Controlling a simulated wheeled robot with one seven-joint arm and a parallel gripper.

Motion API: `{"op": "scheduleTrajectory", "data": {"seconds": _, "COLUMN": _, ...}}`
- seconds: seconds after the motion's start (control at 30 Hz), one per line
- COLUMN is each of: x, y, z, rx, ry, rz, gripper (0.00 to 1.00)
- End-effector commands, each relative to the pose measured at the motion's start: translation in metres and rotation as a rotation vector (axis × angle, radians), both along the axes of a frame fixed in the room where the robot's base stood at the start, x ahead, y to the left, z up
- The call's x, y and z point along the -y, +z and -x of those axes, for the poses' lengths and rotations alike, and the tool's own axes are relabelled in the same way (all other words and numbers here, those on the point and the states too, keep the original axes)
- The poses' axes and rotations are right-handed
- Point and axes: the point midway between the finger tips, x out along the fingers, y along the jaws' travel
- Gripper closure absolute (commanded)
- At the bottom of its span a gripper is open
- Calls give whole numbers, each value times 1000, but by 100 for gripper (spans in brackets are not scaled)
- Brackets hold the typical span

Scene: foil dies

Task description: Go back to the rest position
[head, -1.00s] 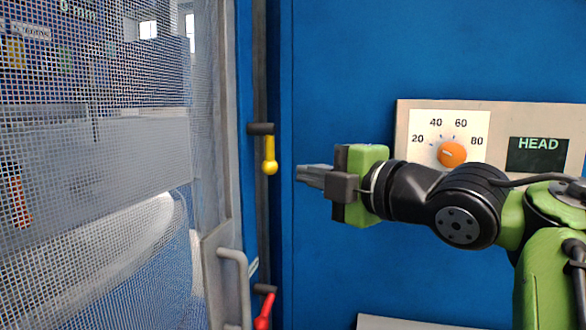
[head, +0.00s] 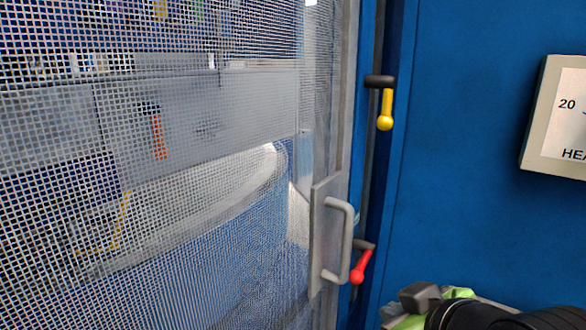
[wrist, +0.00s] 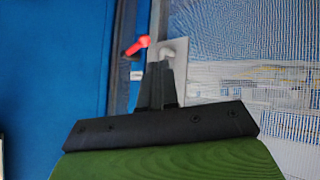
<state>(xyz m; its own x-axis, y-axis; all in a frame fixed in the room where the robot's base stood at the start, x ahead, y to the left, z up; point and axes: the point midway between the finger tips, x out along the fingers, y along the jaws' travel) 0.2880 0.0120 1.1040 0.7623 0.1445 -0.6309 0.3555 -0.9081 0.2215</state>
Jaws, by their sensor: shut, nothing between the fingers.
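My gripper (head: 416,297) shows at the bottom right of the head view, partly cut off by the lower edge, with the black end of my arm behind it. In the wrist view its two dark fingers (wrist: 162,72) are together with nothing between them. They point toward the door handle plate (wrist: 184,60) and red lever (wrist: 137,46), apparently with a gap; the exact distance cannot be told. No object is held.
A mesh door (head: 150,190) fills the left, with a grey handle (head: 340,240). A yellow lever (head: 386,110) and a red lever (head: 361,267) stick out beside it. A blue panel (head: 470,180) is at right, with a dial plate (head: 545,100) at the edge.

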Motion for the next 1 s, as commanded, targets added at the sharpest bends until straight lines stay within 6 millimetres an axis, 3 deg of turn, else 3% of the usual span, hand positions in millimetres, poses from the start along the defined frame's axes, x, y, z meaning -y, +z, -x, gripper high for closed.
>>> {"op": "scheduleTrajectory", "data": {"seconds": 0.03, "x": -4, "y": -27, "z": 21, "rx": -90, "ry": -60, "rz": -42, "gripper": 100}}
{"op": "scheduleTrajectory", "data": {"seconds": 0.1, "x": -3, "y": -62, "z": 49, "rx": -209, "ry": -166, "rz": -91, "gripper": 100}}
{"op": "scheduleTrajectory", "data": {"seconds": 0.27, "x": 11, "y": -131, "z": 114, "rx": -426, "ry": -417, "rz": -144, "gripper": 100}}
{"op": "scheduleTrajectory", "data": {"seconds": 0.3, "x": 11, "y": -105, "z": 110, "rx": -416, "ry": -415, "rz": -147, "gripper": 100}}
{"op": "scheduleTrajectory", "data": {"seconds": 0.33, "x": 11, "y": -93, "z": 109, "rx": -414, "ry": -413, "rz": -147, "gripper": 100}}
{"op": "scheduleTrajectory", "data": {"seconds": 0.6, "x": 11, "y": -7, "z": 108, "rx": -411, "ry": -411, "rz": -147, "gripper": 100}}
{"op": "scheduleTrajectory", "data": {"seconds": 0.7, "x": 11, "y": 16, "z": 108, "rx": -411, "ry": -411, "rz": -147, "gripper": 100}}
{"op": "scheduleTrajectory", "data": {"seconds": 1.0, "x": 11, "y": 23, "z": 108, "rx": -411, "ry": -409, "rz": -148, "gripper": 100}}
